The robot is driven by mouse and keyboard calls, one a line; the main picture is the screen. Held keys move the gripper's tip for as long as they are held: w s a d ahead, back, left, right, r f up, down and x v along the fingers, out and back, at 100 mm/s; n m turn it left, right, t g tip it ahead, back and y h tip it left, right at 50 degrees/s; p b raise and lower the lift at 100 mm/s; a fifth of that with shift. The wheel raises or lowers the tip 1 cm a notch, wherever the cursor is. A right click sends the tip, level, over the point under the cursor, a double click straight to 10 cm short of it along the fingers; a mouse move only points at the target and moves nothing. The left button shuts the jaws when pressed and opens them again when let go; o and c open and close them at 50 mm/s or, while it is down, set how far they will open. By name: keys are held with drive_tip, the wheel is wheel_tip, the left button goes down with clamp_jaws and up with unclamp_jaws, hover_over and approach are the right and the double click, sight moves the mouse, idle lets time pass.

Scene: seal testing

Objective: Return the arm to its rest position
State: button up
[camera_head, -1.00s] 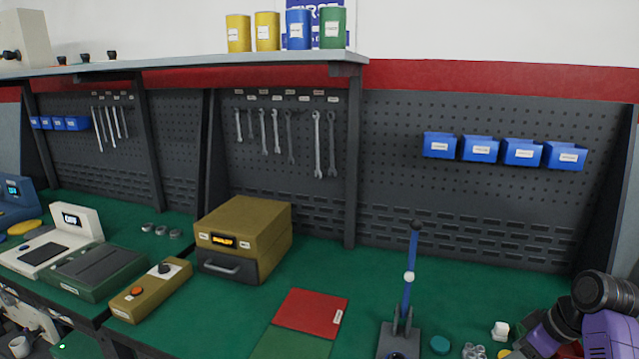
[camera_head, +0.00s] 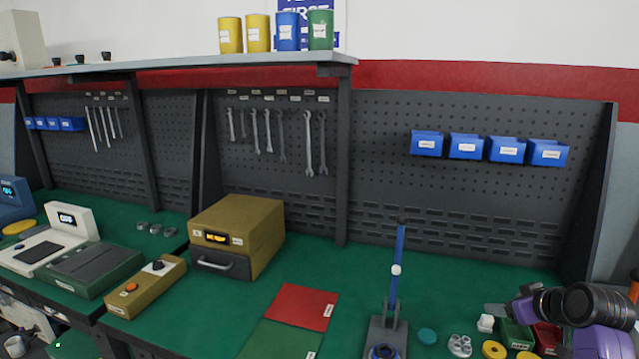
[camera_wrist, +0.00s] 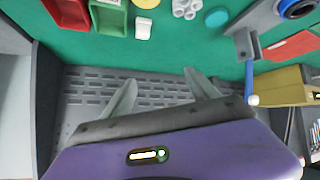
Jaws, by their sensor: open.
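My purple arm (camera_head: 600,340) enters the head view at the lower right, above the right end of the green bench. My gripper shows in the wrist view (camera_wrist: 160,88), its two pale fingers spread apart with nothing between them. In the head view the fingers are small and partly hidden by my wrist. The gripper is above the bench and apart from the things there.
The lever press (camera_head: 397,290) stands left of my arm. Near my arm are a white block (camera_head: 486,323), a yellow ring (camera_head: 494,349), a green bin (camera_head: 516,335) and a red bin (camera_head: 547,337). Blue bins (camera_head: 466,147) hang on the pegboard behind.

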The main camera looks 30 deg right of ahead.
drive_tip(key=s+a+m+t+h, duration=0.2)
drive_tip(key=a+m+t+h, duration=0.3)
drive_tip(key=a, duration=2.2)
drive_tip(key=s+a+n+t+y, duration=0.1)
drive_tip(key=s+a+n+y, duration=0.7)
drive_tip(key=s+a, duration=1.3)
drive_tip(key=shift+a+f+n+y, duration=0.4)
drive_tip(key=shift+a+y, duration=0.4)
drive_tip(key=shift+y, duration=0.3)
